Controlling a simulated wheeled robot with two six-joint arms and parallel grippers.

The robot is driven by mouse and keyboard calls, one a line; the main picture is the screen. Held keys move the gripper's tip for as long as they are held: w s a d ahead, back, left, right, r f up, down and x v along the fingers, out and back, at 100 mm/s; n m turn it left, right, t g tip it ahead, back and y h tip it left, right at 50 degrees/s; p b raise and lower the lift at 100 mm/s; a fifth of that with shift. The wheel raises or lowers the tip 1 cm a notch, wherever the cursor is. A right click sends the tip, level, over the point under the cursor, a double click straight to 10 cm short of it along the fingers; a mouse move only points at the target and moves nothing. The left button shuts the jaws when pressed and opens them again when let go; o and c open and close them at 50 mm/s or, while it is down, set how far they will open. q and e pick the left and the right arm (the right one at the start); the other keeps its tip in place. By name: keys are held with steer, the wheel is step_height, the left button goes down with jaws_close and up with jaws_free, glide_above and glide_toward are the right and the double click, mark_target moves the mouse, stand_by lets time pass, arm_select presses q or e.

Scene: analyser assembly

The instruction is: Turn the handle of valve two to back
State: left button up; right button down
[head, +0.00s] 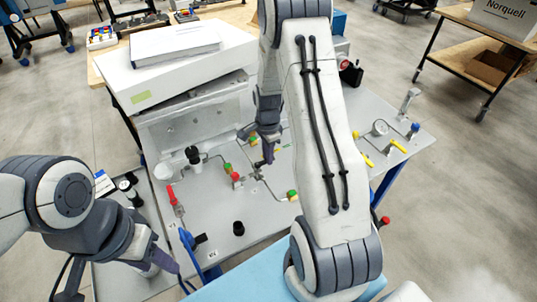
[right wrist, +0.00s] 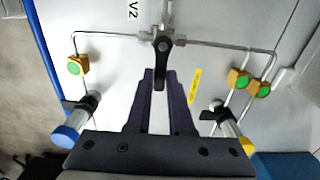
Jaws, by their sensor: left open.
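Valve two's black handle (right wrist: 161,66) is in the right wrist view, on a metal pipe fitting beside the printed label V2 (right wrist: 132,9). The handle points down the picture, toward my right gripper. My right gripper (right wrist: 164,76) is open, with one dark finger on each side of the handle's lower end. I cannot tell whether either finger touches it. In the head view my right gripper (head: 268,152) hangs over the middle of the grey panel, close above the pipework. My left gripper (head: 163,262) is open and empty at the panel's front left.
The grey panel (head: 215,205) carries pipes, green-and-yellow fittings (head: 292,195), a red-handled valve (head: 172,195) and a black knob (head: 239,228). In the right wrist view, blue-capped (right wrist: 66,136) and yellow-capped cylinders (right wrist: 243,143) flank my gripper. A white box (head: 175,62) stands behind.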

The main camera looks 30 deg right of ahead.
steer(key=shift+w+n, duration=0.1)
steer(key=shift+n, duration=0.2)
steer(key=n, duration=0.1)
steer(key=w+n, duration=0.1)
steer(key=n, duration=0.2)
steer(key=shift+w+a+n, duration=0.15)
steer(key=shift+w+n, duration=0.1)
steer(key=shift+n, duration=0.05)
steer(key=n, duration=0.3)
steer(key=w+n, duration=0.1)
steer(key=shift+w+a+n, duration=0.1)
steer(key=shift+a+n, duration=0.2)
steer(key=shift+a, duration=0.1)
steer(key=n, duration=0.3)
steer(key=a+n, duration=0.1)
steer(key=shift+w+a, duration=0.1)
steer(key=shift+w, duration=0.3)
steer(key=shift+w+a+n, duration=0.1)
steer(key=shift+a+n, duration=0.2)
steer(key=shift+n, duration=0.7)
steer(key=shift+a+n, duration=0.3)
steer(key=shift+n, duration=0.7)
